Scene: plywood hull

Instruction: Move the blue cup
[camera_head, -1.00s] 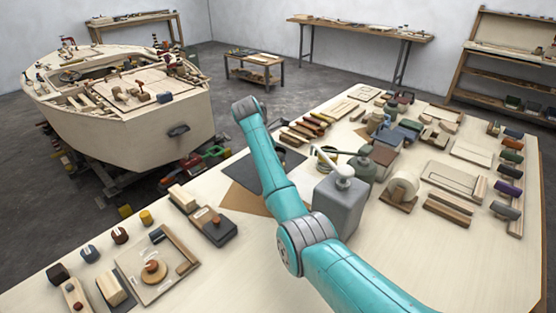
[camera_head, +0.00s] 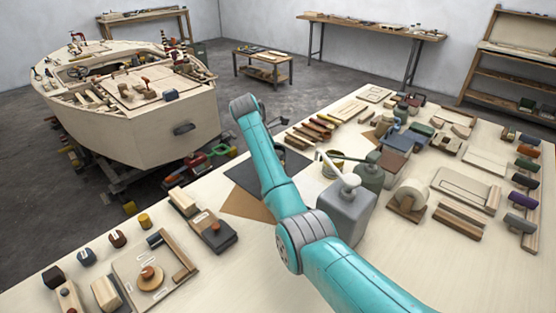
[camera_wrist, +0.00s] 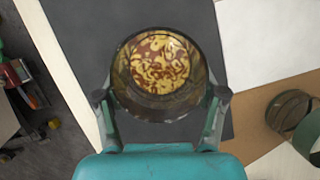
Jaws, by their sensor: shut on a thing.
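My gripper (camera_wrist: 160,98) shows in the wrist view, with one finger on each side of a round cup (camera_wrist: 157,68), shut on it. The cup is seen from above. It has a dark brownish rim and wall and a mottled yellow and red-brown round face inside; I see no blue on it. Below it is a dark grey sheet (camera_wrist: 190,22); I cannot tell whether the cup touches it. The dark sheet shows there beside the arm (camera_head: 243,174).
A grey pump dispenser (camera_head: 345,208) stands close to my arm on the right. Blocks and tools crowd the bench (camera_head: 400,260) beyond it. A wooden box with a dark base (camera_head: 212,232) lies to the left. A boat hull (camera_head: 150,130) stands behind.

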